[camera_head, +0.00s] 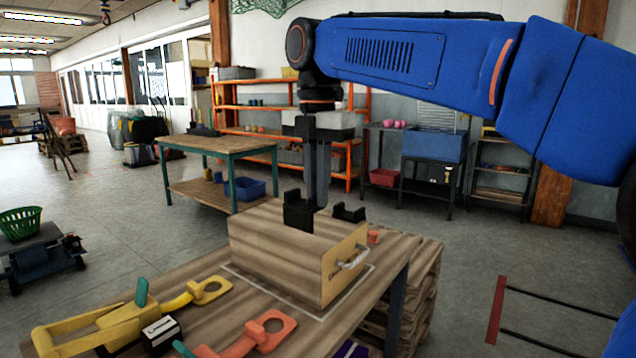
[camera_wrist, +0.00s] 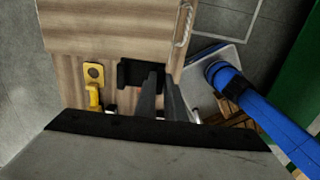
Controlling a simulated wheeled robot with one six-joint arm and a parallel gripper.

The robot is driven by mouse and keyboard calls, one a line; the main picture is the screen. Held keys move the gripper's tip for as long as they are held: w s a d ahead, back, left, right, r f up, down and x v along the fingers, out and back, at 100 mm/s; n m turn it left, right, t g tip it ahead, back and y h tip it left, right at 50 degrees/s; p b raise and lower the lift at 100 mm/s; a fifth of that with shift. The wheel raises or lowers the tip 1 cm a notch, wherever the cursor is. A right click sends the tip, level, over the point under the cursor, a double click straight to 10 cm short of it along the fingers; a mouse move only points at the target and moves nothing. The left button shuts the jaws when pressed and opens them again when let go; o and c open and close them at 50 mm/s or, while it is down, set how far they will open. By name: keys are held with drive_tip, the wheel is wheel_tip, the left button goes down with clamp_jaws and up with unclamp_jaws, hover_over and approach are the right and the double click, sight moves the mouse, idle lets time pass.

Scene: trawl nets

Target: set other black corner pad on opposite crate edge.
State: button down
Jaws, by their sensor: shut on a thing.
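The wooden crate (camera_head: 285,265) stands on the near table inside a pale outline, with a rope handle (camera_head: 353,258) on its right end. One black corner pad (camera_head: 349,212) sits at the crate's far top edge, toward the right. My gripper (camera_head: 317,203) points down over the crate and is shut on another black pad (camera_head: 298,213), at the crate's top. In the wrist view the held pad (camera_wrist: 134,73) lies by the crate's lower edge, beside my fingertips (camera_wrist: 160,84). I cannot tell whether it touches the crate. The crate top (camera_wrist: 110,30) fills the upper left there.
On the table (camera_head: 220,300) lie a yellow tool (camera_head: 195,298) with a ringed end and a salmon one (camera_head: 262,335), left and in front of the crate. A green-legged workbench (camera_head: 215,146) and orange shelving (camera_head: 270,107) stand behind.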

drive_tip(key=shift+f, duration=4.25)
drive_tip(key=c, duration=1.8)
unclamp_jaws()
drive_tip(key=shift+o, duration=0.2)
